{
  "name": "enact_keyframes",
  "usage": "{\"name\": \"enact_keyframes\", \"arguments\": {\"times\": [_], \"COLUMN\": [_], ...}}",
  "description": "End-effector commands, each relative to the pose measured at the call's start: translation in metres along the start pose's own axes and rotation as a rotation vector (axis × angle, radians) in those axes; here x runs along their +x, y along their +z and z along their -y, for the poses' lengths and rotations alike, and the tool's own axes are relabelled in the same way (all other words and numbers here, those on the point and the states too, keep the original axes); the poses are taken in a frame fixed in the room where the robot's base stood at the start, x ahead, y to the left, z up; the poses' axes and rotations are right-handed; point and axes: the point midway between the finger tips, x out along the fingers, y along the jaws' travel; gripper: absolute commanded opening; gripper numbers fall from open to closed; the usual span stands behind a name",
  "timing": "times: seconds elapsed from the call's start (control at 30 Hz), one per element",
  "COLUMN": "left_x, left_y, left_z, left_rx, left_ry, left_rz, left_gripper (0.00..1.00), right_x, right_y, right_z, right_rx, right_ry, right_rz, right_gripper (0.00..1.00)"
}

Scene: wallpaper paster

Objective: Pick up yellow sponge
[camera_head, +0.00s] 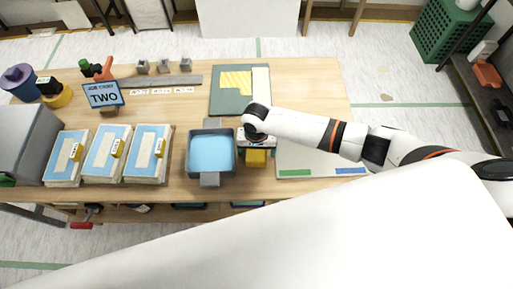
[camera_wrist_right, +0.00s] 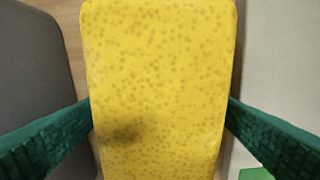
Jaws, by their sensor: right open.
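The yellow sponge (camera_head: 256,158) lies on the wooden table, just right of a tray. It fills the middle of the right wrist view (camera_wrist_right: 160,80), with darker pores and a shadow on its top. My right gripper (camera_head: 256,147) is over the sponge, partly hiding it in the head view. In the right wrist view its two green-padded fingers (camera_wrist_right: 160,115) are open, one on each side of the sponge. I cannot tell whether they touch it. My left gripper is not in view.
A dark blue tray (camera_head: 189,158) with light blue contents stands left of the sponge. A pale board (camera_head: 310,160) lies to the right. A green mat (camera_head: 229,105) with a yellow piece is behind. Several blue-and-white packs (camera_head: 147,154) lie further left, near a "TWO" sign (camera_head: 103,94).

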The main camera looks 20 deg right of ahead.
Motion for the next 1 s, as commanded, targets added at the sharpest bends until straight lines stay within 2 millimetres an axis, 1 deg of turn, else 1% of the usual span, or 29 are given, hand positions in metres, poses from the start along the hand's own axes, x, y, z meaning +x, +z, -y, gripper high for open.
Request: {"name": "enact_keyframes", "arguments": {"times": [0.2, 0.27, 0.5, 0.77, 0.87, 1.0], "left_x": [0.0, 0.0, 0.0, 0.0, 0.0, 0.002], "left_y": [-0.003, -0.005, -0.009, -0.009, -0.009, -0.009], "left_z": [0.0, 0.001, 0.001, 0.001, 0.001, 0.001], "left_rx": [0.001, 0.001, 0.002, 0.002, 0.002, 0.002], "left_ry": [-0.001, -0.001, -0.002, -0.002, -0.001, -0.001], "left_rz": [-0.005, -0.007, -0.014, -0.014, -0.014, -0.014], "left_gripper": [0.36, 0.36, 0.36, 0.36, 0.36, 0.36], "right_x": [0.001, 0.001, 0.001, -0.001, -0.01, -0.036], "right_y": [0.0, 0.0, 0.0, 0.0, 0.001, 0.001], "right_z": [0.0, 0.0, 0.0, 0.0, -0.001, -0.001], "right_rx": [-0.001, -0.001, 0.0, 0.0, -0.001, -0.002], "right_ry": [0.001, 0.001, 0.001, 0.001, 0.004, 0.004], "right_rz": [0.001, 0.001, 0.0, 0.001, 0.001, 0.003], "right_gripper": [0.85, 0.77, 0.38, 0.37, 0.37, 0.37]}}
